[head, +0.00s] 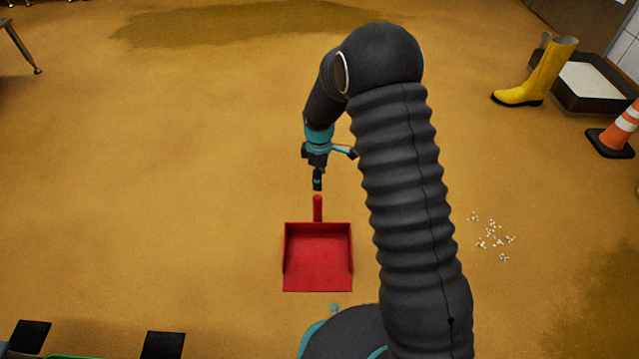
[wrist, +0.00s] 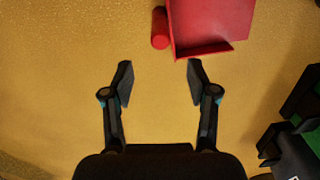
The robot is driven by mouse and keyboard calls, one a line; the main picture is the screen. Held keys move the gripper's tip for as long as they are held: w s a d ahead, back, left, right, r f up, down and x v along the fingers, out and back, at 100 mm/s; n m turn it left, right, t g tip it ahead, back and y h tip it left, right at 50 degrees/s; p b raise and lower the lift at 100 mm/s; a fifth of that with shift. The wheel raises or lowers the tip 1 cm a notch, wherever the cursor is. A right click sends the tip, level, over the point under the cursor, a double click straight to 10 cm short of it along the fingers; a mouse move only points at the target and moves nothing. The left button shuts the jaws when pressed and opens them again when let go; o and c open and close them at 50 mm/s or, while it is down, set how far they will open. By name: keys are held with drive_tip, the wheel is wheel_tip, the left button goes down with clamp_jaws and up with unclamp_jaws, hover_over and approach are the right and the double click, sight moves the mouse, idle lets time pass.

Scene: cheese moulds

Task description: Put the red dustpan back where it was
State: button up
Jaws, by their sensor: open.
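The red dustpan (head: 318,262) lies flat on the floor in the head view, its handle pointing away from me and its open edge towards me. My gripper (head: 317,186) points down just beyond the handle's end and looks apart from it. In the wrist view my gripper (wrist: 160,78) is open with nothing between its fingers. The dustpan (wrist: 205,22) is at the top of that view, partly cut off, with its handle end (wrist: 160,28) ahead of the gap between the fingertips.
White crumbs (head: 490,238) lie scattered on the floor at the right. A yellow boot (head: 545,78), a dark-edged tray with white contents (head: 592,82) and an orange-white cone (head: 622,130) stand at the upper right. A dark patch (head: 220,25) marks the far floor. The floor left of the dustpan is clear.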

drive_tip(key=shift+r, duration=0.45)
drive_tip(key=s+d+r+m+t, duration=0.1)
drive_tip(key=s+d+r+m, duration=0.2)
drive_tip(key=r, duration=0.5)
drive_tip(key=s+d+r+m+t, duration=0.15)
drive_tip(key=s+r, duration=0.25)
drive_tip(key=r, duration=0.4)
drive_tip(key=s+d+r+m, duration=0.3)
drive_tip(key=s+r, duration=0.1)
drive_tip(key=r, duration=0.3)
drive_tip(key=s+d+r+m+t, duration=0.1)
drive_tip(key=s+d+r+m, duration=0.1)
drive_tip(key=s, duration=0.5)
drive_tip(key=s+d+r+m+t, duration=0.1)
drive_tip(key=s+d+r+m, duration=0.1)
drive_tip(key=s, duration=0.5)
drive_tip(key=s+d+r+m+t, duration=0.1)
drive_tip(key=s+d+r+m, duration=0.1)
drive_tip(key=s+r+m, duration=0.2)
drive_tip(key=shift+s+d+r, duration=0.15)
drive_tip(key=shift+s+r, duration=0.05)
drive_tip(key=shift+s, duration=1.4)
drive_tip(key=shift+m, duration=0.25)
